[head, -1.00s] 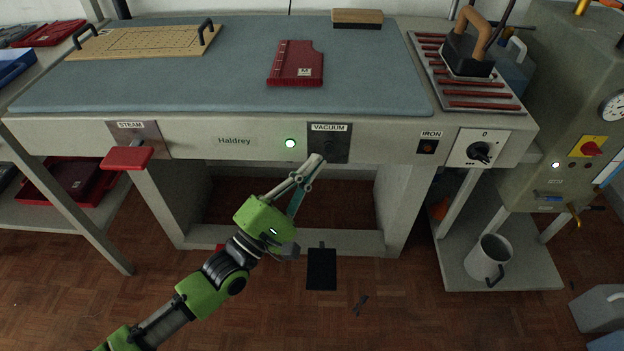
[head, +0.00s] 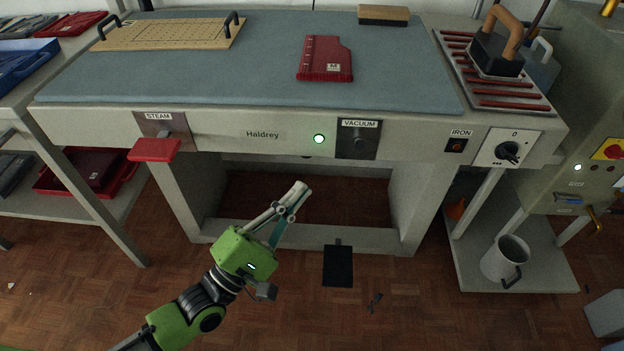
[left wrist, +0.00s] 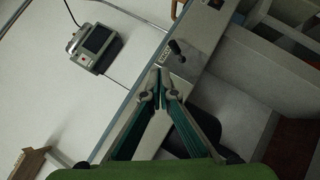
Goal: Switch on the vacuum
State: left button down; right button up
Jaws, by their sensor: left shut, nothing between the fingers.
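The vacuum switch plate (head: 358,145) is dark, labelled VACUUM, and sits on the front panel of the pressing table. It carries a dark round knob whose setting is too dim to read. A green lamp (head: 319,139) just left of the plate is lit. My left gripper (head: 302,188) is shut and empty, below and left of the plate, apart from it. My right gripper is not in view.
The red steam handle (head: 154,150) juts out at the panel's left. The iron switch (head: 456,145) and a white dial plate (head: 508,148) are at the right. A black pedal (head: 338,266) lies on the floor. The space before the vacuum plate is clear.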

pick_arm(q)
jog(key=shift+s+a, duration=0.55)
jog(key=shift+s, duration=0.3)
